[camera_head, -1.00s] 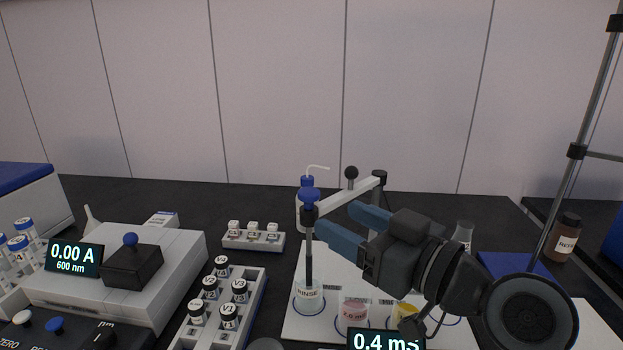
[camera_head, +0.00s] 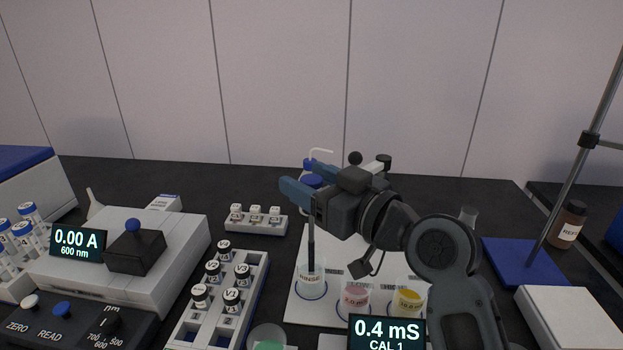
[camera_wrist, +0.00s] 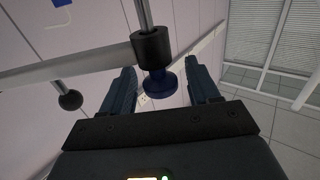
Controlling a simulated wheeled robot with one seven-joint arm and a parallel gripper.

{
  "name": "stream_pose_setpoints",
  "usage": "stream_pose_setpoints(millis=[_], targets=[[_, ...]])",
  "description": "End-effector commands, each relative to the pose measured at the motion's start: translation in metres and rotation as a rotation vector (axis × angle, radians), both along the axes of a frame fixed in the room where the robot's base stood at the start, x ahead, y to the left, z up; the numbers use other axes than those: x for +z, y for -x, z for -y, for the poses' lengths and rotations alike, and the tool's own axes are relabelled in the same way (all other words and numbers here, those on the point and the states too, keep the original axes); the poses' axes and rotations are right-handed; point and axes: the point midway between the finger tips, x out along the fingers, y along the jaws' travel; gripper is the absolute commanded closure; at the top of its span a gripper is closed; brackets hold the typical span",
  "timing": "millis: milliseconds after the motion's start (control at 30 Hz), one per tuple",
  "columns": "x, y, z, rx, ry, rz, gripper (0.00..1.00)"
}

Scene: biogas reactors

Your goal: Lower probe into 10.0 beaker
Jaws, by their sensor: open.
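The probe (camera_head: 311,245) is a dark upright rod with its lower end in the clear RINSE beaker (camera_head: 311,285). Its blue knob (camera_wrist: 161,84) sits under a black collar between my two fingers in the wrist view. My gripper (camera_head: 301,184) is open around the knob, with gaps on both sides. A beaker of yellow liquid (camera_head: 408,303) stands at the right of the row; its label is too small to read surely. A beaker of pink liquid (camera_head: 355,302) stands between them. The probe's holder arm (camera_wrist: 70,70) is mostly hidden behind my gripper in the head view.
The meter display (camera_head: 386,333) in front of the beakers reads 0.4 mS, CAL 1. A vial rack (camera_head: 217,305) and a photometer (camera_head: 120,262) stand left. A stand on a blue base (camera_head: 523,262) and a REF bottle (camera_head: 567,226) are at the right.

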Motion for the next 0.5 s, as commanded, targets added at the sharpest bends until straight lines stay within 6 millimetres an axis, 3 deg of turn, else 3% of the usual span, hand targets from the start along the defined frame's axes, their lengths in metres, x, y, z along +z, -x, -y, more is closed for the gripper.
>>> stream_pose_setpoints(millis=[133, 500], targets=[[0.0, 0.0001, 0.0, 0.0, 0.0, 0.0, 0.41], [0.0001, 0.0003, 0.0002, 0.0, 0.0, 0.0, 0.77]])
